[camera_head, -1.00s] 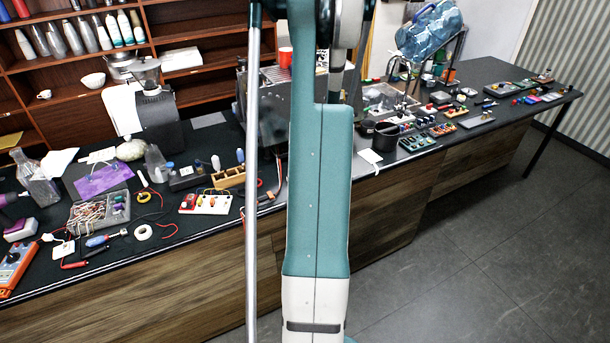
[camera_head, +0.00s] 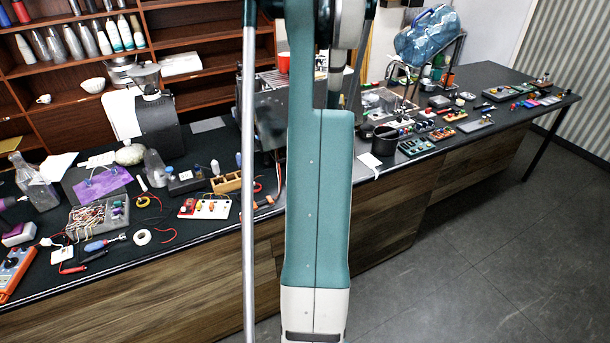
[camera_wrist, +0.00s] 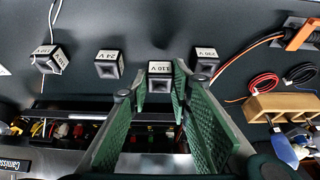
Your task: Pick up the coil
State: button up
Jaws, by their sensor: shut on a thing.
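In the wrist view, my gripper (camera_wrist: 160,82) has two green ribbed fingers shut on the coil (camera_wrist: 160,68), a small dark block with a white "110 V" label. The coil sits between the fingertips at the far end. Whether it is clear of the surface behind it, I cannot tell. Similar blocks stand nearby: a "24 V" block (camera_wrist: 108,63) to the left, a "230 V" block (camera_wrist: 205,60) close by the right finger, and another labelled block (camera_wrist: 52,58) farther left. In the head view, my own arm hides the gripper and the coil.
In the wrist view, a wooden holder (camera_wrist: 282,104) with tools and coiled red and black wires lie at the right. In the head view, the dark bench carries a grinder (camera_head: 158,115), a parts tray (camera_head: 97,217), a tape roll (camera_head: 142,237) and, at the right, a dark pot (camera_head: 385,140).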

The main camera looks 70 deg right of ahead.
notch_tip(320, 180, up, 7)
dwell(0.5)
jog(key=shift+r, duration=0.1)
dwell(0.5)
jog(key=w+d+r+n+y+p, duration=0.25)
jog(key=w+r+n, duration=0.25)
jog(key=r, duration=0.4)
jog(key=w+d+r+n+y+p, duration=0.1)
jog(key=w+d+r+n+p, duration=0.2)
jog(key=r+n, duration=0.4)
jog(key=w+d+r+n+y+p, duration=0.2)
jog(key=w+r+n+p, duration=0.15)
jog(key=w+r, duration=0.45)
jog(key=w+d+r+n+p, duration=0.1)
jog(key=w+d+r+n, duration=0.1)
jog(key=w+d, duration=0.5)
jog(key=shift+w+d+y, duration=0.2)
jog(key=shift+w+y, duration=0.25)
jog(key=shift+w, duration=1.55)
jog(key=shift+n, duration=0.25)
